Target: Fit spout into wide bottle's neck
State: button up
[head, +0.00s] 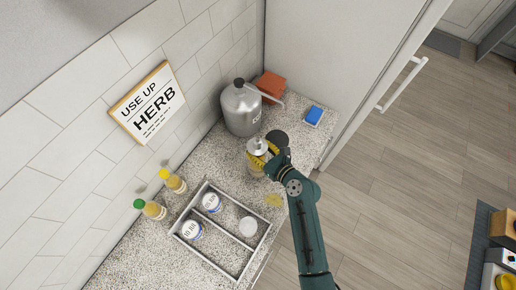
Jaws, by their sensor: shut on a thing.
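My gripper (264,154), with yellow and black parts, is at the right end of the counter, beside the kettle. It is shut on a small piece with a silver top (258,143), which seems to be the spout. A pale yellowish bottle (254,170), seemingly the wide bottle, stands directly below. My gripper hides much of both, and I cannot tell whether the spout touches the neck or sits in it.
A grey divided tray (238,264) with several cans stands at the front left. Two small bottles, green-capped (150,209) and yellow-capped (173,182), stand near the wall.

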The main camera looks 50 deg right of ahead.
jog(key=shift+f+b, duration=0.6)
jog(key=shift+f, duration=0.35)
jog(key=o, duration=1.2)
jog(key=shift+f, duration=0.1)
jog(key=shift+s, duration=0.1)
jog(key=v, duration=1.2)
jog(key=shift+r, duration=0.25)
